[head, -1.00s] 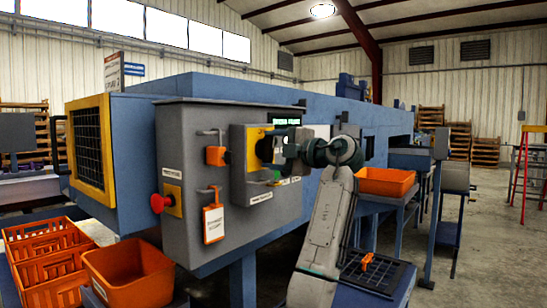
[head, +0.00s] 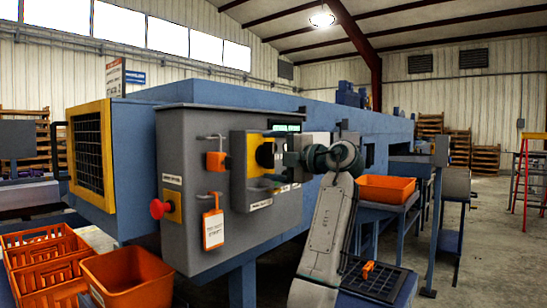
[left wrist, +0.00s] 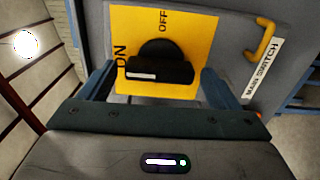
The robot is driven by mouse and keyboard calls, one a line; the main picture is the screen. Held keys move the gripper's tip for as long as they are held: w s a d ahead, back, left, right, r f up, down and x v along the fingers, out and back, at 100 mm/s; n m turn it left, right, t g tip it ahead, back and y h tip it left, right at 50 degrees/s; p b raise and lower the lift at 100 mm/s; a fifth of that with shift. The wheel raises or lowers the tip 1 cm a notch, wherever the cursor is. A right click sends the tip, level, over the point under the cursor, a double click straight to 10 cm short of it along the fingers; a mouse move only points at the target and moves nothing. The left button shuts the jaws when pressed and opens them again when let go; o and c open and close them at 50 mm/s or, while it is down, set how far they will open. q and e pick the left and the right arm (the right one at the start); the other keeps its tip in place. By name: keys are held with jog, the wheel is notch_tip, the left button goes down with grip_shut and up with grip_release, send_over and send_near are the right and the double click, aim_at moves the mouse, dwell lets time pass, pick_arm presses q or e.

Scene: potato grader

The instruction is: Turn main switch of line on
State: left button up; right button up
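The main switch is a black knob (left wrist: 160,66) on a yellow plate (left wrist: 190,25), lettered ON at the left and OFF at the top in the left wrist view. The knob's handle lies level there, its white-marked end toward ON. My left gripper (left wrist: 157,80) is open, one finger on each side of the handle, with small gaps showing. In the head view my left gripper (head: 283,158) is at the switch box (head: 239,185) on the grey cabinet (head: 185,130) and hides part of the knob. My right gripper is not in view.
Left of the switch box are an orange padlock (head: 216,161), an orange-and-white tag (head: 213,229) and a red push button (head: 158,208). A yellow hasp (left wrist: 262,45) sits by the plate. Orange crates (head: 130,279) stand low at the left; an orange bin (head: 386,188) is at the right.

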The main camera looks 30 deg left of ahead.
pick_arm(q)
jog(key=d, duration=1)
jog(key=shift+s+d, duration=0.4)
